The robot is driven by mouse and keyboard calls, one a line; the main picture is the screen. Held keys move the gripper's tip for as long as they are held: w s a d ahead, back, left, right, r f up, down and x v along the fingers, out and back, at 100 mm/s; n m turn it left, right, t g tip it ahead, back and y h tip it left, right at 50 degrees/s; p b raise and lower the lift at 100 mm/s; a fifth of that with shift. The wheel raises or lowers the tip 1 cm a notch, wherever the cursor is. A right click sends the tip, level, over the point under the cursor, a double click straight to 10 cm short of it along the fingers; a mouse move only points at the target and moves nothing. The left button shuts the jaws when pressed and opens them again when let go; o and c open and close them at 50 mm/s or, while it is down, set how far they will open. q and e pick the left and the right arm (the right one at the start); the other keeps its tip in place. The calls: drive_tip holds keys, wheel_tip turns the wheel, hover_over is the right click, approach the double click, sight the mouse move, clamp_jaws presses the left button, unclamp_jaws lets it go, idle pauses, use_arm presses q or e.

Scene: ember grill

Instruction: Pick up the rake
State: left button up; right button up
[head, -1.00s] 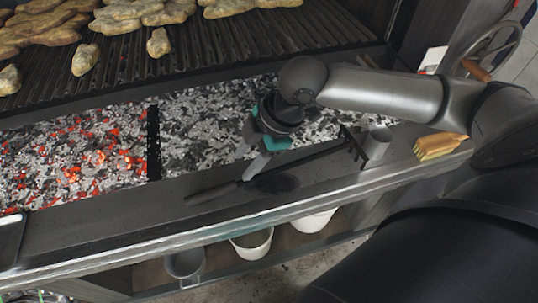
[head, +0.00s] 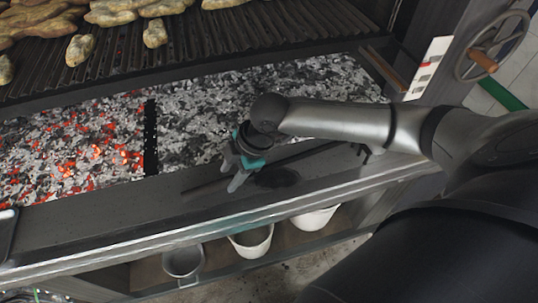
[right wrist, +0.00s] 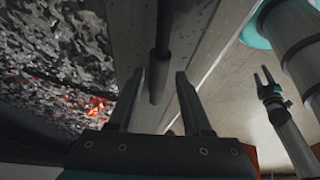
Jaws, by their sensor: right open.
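The rake's dark handle (head: 205,188) lies along the grill's front ledge. Its shaft runs right beneath my right gripper, and its toothed head is largely hidden behind my arm. My right gripper (head: 237,182) is open, pointing down at the handle. In the right wrist view, the handle (right wrist: 160,75) lies between the lines of the two spread fingers (right wrist: 158,85), with a gap on each side; its grip end is near the fingertips. My left gripper (right wrist: 264,80) shows small at the right of that view, its fingers apart and empty, far from the rake.
Glowing coals (head: 75,155) and grey ash (head: 210,110) lie just behind the ledge (head: 100,220). Food sits on the grate (head: 225,45) above. Pale bowls (head: 252,243) stand on the shelf below. A handwheel (head: 490,50) is at the right.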

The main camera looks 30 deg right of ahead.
sight(226, 180)
drive_tip(key=shift+x, duration=1.55)
drive_tip(key=shift+c, duration=0.2)
clamp_jaws()
drive_tip(key=shift+w+r, duration=0.1)
